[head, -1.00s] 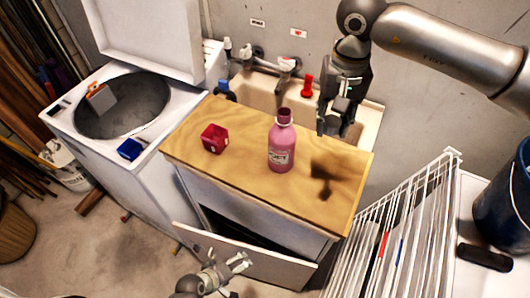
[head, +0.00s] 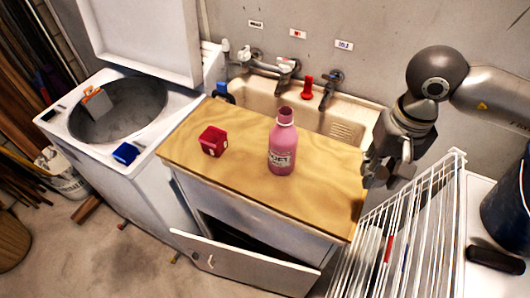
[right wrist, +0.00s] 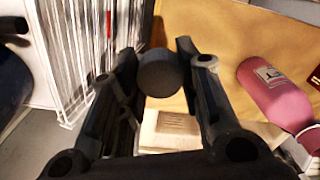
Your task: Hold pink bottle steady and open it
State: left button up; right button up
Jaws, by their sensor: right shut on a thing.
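The pink bottle (head: 282,148) stands upright on the wooden counter (head: 230,140). Its neck shows a dark round opening at the top, with no cap seen on it. It also shows at the right of the right wrist view (right wrist: 274,92). My right gripper (head: 378,178) is off the right end of the counter, well apart from the bottle. In the right wrist view its fingers are shut on a dark round piece, which looks like a cap (right wrist: 160,74). My left gripper is not in view.
A red cube-like box (head: 212,141) sits left of the bottle. Behind the counter is a sink (head: 262,98) with taps. A white drying rack (head: 405,225) stands below and right of my right gripper. A washing machine (head: 180,110) is at the left. The counter's right part is clear.

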aim_at(283, 137)
jog(key=i+j+z, duration=0.15)
jog(key=j+z, duration=0.25)
jog(key=j, duration=0.75)
jog(key=j+z, duration=0.4)
jog(key=j, duration=0.7)
